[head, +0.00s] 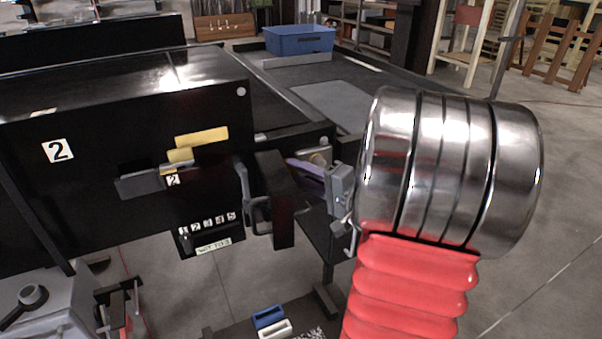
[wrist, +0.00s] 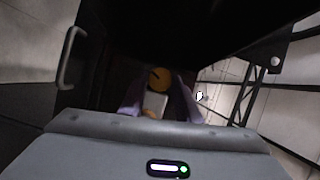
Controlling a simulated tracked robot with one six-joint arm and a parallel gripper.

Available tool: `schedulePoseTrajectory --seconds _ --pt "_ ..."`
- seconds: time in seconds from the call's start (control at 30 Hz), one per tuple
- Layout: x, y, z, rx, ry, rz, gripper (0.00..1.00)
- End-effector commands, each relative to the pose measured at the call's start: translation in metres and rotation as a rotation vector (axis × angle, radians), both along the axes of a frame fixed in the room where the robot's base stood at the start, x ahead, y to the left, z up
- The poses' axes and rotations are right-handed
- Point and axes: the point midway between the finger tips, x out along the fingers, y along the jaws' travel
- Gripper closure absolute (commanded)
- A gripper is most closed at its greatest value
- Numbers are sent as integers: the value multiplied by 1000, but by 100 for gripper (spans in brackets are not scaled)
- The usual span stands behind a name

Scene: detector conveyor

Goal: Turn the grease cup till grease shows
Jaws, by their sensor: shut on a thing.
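The grease cup (wrist: 159,78) shows in the wrist view as a round orange-yellow cap with a dark mark on its face. It sits between the two purple fingers of my gripper (wrist: 157,92), which is shut on it. A pale block (wrist: 154,102) shows between the fingers, nearer the palm. In the head view my gripper (head: 304,168) reaches left to the conveyor's end, beside a dark bracket. The cup is mostly hidden there by the fingers and my wrist. I cannot tell any grease on it.
The black conveyor housing (head: 110,150) carries a number 2 plate and yellow strips. A dark upright bracket (head: 275,200) and a grey handle (head: 247,195) stand close left of my gripper. A blue bin (head: 300,40) is on the belt behind. Open floor lies right.

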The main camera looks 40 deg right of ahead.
Motion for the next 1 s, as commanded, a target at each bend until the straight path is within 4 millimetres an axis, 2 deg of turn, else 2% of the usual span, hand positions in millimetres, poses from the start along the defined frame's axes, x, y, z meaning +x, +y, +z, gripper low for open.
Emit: schedulePoseTrajectory --seconds 0.2,0.63,0.67,0.9,1.0 --pt "-1 -2 -5 69 -10 -7 93" --pt "-1 -2 -5 79 -12 -7 93" --pt "-1 -2 -5 79 -12 -7 68" --pt "-1 -1 -4 77 -16 -5 52" --pt "-1 -1 -3 76 -17 -4 52"
